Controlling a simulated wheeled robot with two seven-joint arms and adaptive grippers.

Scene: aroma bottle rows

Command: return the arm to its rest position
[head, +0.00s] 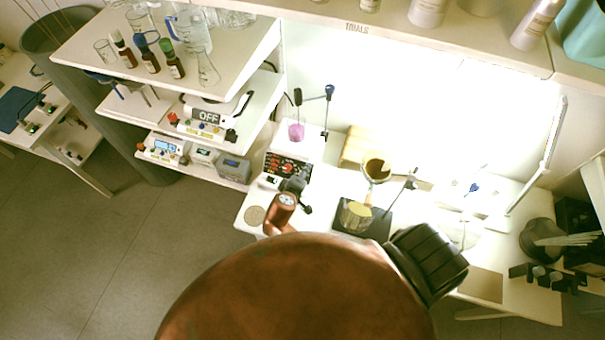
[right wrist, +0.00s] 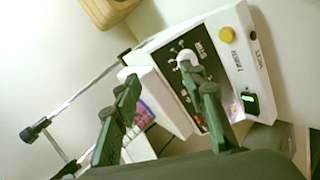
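My right arm, copper-coloured, fills the lower middle of the head view. My right gripper (head: 297,187) is small and partly hidden there, in front of the white stirrer (head: 290,165) with a dark control panel. In the right wrist view the two dark green fingers of my right gripper (right wrist: 160,78) stand well apart with nothing clearly held between them. The stirrer (right wrist: 222,50) is behind them. One fingertip overlaps its white knob (right wrist: 184,57) in the picture; I cannot tell whether they touch. My left gripper is not in view.
Shelves at the left hold brown bottles (head: 151,60), glassware and a device reading OFF (head: 208,117). A stand with a pink vessel (head: 296,131) is behind the gripper. A yellowish beaker (head: 356,215) stands on a dark plate to the right. The floor (head: 110,260) at left is clear.

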